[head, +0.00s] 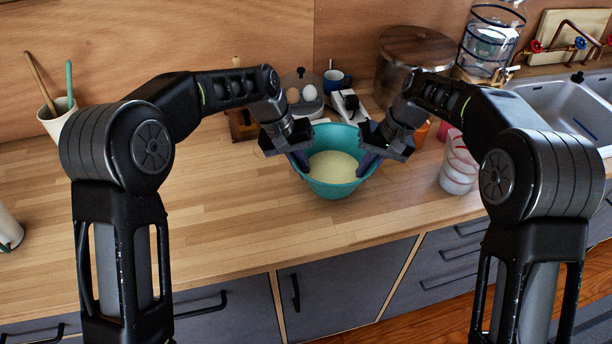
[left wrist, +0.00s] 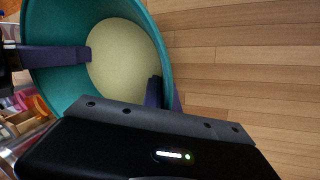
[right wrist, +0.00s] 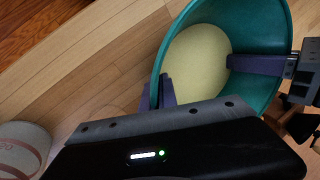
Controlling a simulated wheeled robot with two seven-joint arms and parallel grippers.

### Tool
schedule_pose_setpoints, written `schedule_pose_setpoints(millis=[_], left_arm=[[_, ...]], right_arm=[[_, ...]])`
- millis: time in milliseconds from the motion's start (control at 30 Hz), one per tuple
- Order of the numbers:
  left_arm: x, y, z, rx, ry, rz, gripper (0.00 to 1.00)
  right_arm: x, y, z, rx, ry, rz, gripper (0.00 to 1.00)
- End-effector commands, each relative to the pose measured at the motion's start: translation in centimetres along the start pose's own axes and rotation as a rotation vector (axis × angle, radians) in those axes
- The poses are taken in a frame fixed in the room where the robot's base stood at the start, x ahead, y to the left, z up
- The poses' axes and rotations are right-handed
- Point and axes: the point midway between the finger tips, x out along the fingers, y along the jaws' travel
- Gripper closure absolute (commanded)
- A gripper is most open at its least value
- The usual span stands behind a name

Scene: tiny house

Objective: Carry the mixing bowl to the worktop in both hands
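The teal mixing bowl (head: 334,190), with pale yellow contents, is upright at the worktop (head: 190,235) near its front edge; whether its base touches the wood I cannot tell. My left gripper (head: 299,158) is at its left rim, one finger inside and one outside, closed on the wall. My right gripper (head: 369,159) holds the right rim the same way. In the left wrist view the bowl (left wrist: 45,80) shows with the wall between the left fingers (left wrist: 165,95). In the right wrist view the bowl (right wrist: 262,20) is between the right fingers (right wrist: 156,95).
A clear measuring cup (head: 458,172) stands right of the bowl. The sink (head: 560,100) is at right.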

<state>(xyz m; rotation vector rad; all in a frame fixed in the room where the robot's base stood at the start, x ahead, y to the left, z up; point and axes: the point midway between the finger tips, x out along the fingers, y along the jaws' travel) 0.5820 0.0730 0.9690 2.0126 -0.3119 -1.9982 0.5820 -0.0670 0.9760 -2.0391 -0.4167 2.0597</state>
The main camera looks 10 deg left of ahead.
Motion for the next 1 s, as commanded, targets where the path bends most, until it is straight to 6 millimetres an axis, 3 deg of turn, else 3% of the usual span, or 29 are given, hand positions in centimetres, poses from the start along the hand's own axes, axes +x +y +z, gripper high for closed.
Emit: schedule_pose_setpoints(millis=[400, 667, 1000], left_arm=[[-0.1, -0.1, 0.0, 0.0, 0.001, -0.001, 1.0], [-2.1, 0.7, 0.0, -0.001, 0.001, -0.001, 1.0], [-1.9, 0.6, 0.0, -0.001, 0.001, -0.001, 1.0]], right_arm=[[-0.2, 0.1, 0.0, 0.001, 0.002, 0.001, 1.0], [-2.2, -0.7, 0.0, 0.001, 0.002, 0.001, 1.0], [-2.0, -0.6, 0.0, 0.001, 0.002, 0.001, 1.0]])
